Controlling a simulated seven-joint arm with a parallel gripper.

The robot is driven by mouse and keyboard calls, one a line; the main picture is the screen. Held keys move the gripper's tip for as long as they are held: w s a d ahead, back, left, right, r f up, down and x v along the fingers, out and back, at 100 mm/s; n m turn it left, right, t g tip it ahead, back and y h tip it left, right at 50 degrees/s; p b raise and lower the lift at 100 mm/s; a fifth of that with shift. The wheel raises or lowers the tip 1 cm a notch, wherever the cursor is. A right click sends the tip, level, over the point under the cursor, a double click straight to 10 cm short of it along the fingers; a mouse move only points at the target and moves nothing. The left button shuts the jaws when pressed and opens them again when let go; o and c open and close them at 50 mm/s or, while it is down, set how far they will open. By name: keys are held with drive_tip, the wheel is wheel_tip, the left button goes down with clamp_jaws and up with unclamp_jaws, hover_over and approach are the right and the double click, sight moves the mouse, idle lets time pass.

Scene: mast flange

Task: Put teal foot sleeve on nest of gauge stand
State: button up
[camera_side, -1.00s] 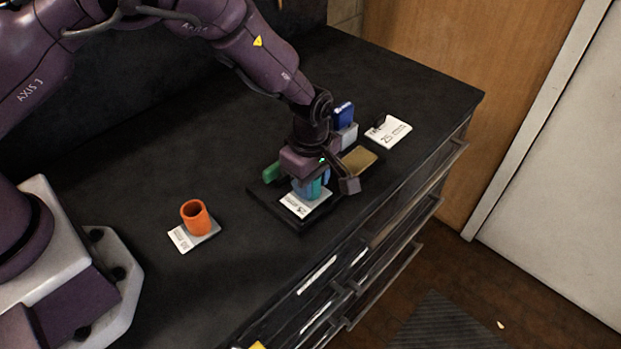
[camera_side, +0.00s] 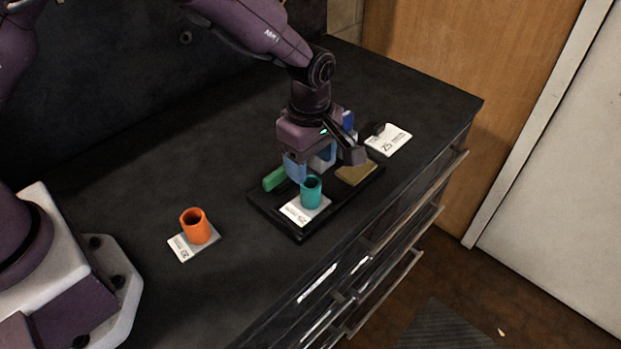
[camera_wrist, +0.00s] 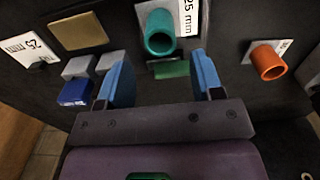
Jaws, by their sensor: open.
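The teal foot sleeve (camera_side: 312,193) stands upright on a white plate (camera_side: 296,213) marked 25 mm, on the front part of a black board (camera_side: 289,229), which I take to be the gauge stand. In the wrist view the teal sleeve (camera_wrist: 159,32) shows its open end, ahead of my fingertips, with the plate's 25 mm label (camera_wrist: 188,17) beside it. My gripper (camera_side: 310,167) is open, above and slightly behind the sleeve and apart from it. In the wrist view its blue fingers (camera_wrist: 161,72) are spread with nothing held between them.
A green block (camera_side: 273,179), a tan plate (camera_side: 357,172) and a blue block (camera_side: 348,121) are around the board. An orange sleeve (camera_side: 195,226) stands on a white plate at left. Another 25 mm plate (camera_side: 394,141), with a dark post, lies at back right. The countertop between is clear.

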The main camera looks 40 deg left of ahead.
drive_tip(key=s+a+r+m+t+h, duration=0.1)
drive_tip(key=s+a+r+m, duration=0.3)
drive_tip(key=r, duration=0.5)
drive_tip(key=s+a+r+m+t+h, duration=0.1)
drive_tip(key=s+a+r+m, duration=0.25)
drive_tip(key=r, duration=0.65)
drive_tip(key=s+a+r+m+t+y, duration=0.1)
drive_tip(key=s+a+r+m, duration=0.1)
drive_tip(key=s+m, duration=0.3)
drive_tip(key=s+a+r+m+t+y, duration=0.1)
drive_tip(key=s+a+m, duration=0.3)
drive_tip(key=s, duration=0.6)
drive_tip(key=shift+a+r+m+t, duration=0.35)
drive_tip(key=shift+r+m+t, duration=0.45)
drive_tip(key=shift+r, duration=0.1)
